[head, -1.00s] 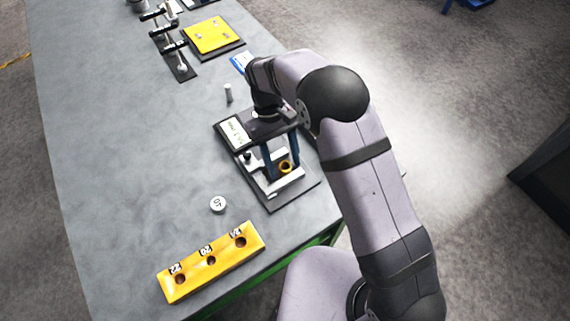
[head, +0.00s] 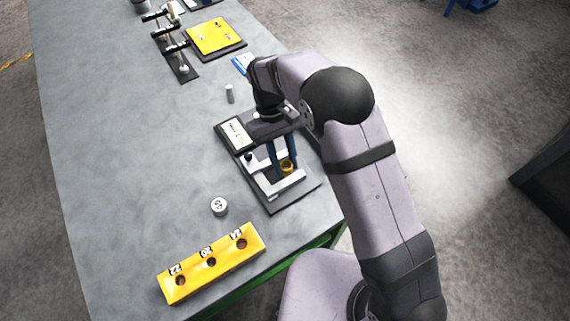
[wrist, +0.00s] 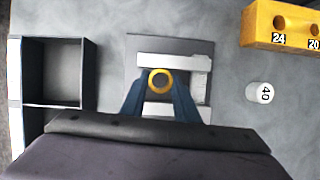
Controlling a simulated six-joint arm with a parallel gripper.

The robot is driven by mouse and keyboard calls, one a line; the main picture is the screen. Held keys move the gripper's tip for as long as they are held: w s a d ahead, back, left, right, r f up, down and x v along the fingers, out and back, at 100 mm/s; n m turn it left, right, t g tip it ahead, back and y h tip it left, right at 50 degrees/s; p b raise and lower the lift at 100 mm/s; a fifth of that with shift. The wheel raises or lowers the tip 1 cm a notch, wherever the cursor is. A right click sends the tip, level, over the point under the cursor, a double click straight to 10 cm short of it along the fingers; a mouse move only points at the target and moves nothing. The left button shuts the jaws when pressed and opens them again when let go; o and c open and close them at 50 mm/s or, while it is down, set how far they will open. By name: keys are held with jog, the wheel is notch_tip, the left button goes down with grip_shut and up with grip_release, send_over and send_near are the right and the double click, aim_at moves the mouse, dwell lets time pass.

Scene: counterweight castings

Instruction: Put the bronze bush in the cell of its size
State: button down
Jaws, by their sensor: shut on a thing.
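The bronze bush (head: 287,168) is a small ring at the measuring fixture (head: 293,199), a dark plate with pale metal jaws. My gripper (head: 284,168) reaches down over the fixture and is shut on the bush. In the wrist view the bush (wrist: 161,80) shows as a ring between the blue fingertips, in the gap between the jaws; whether it still touches the plate I cannot tell. The yellow block (head: 211,264) stands at the front of the table, with holes labelled 22, 20 and 24, all of which look empty.
A round white weight marked 40 (head: 219,206) stands between fixture and block. A small grey pin (head: 230,94) stands behind the fixture. A dark open bin (wrist: 54,73) shows in the wrist view. A yellow plate (head: 215,36) and a rack (head: 175,45) are far back. The left tabletop is clear.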

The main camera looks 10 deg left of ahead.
aim_at(285, 162)
notch_tip(285, 162, up, 9)
jog(key=b, duration=0.2)
jog(key=shift+f+b, duration=0.1)
jog(key=shift+b, duration=0.2)
jog(key=shift+w+a+f+m, duration=0.1)
jog(key=shift+w+m, duration=0.2)
jog(key=shift+m, duration=0.1)
jog(key=w+m+y, duration=0.1)
jog(key=m, duration=0.1)
jog(key=w+a+m, duration=0.1)
jog(key=w+m, duration=0.1)
jog(key=w+f+m+g+y, duration=0.1)
jog(key=m, duration=0.1)
jog(key=shift+w+a+f+m+y, duration=0.1)
jog(key=shift+w+a+m+y, duration=0.05)
jog(key=shift+w+m+y, duration=0.2)
jog(key=w+r+m+t+y, duration=0.1)
jog(key=w+m+t+y, duration=0.2)
jog(key=w+m+t, duration=0.5)
jog(key=shift+w+a+m+b, duration=0.35)
jog(key=shift+w+m, duration=6.15)
jog(key=shift+m, duration=3.85)
jog(key=shift+d+f+p, duration=0.1)
jog(key=shift+f+p, duration=1.45)
jog(key=shift+f, duration=3.4)
jog(key=shift+f, duration=0.15)
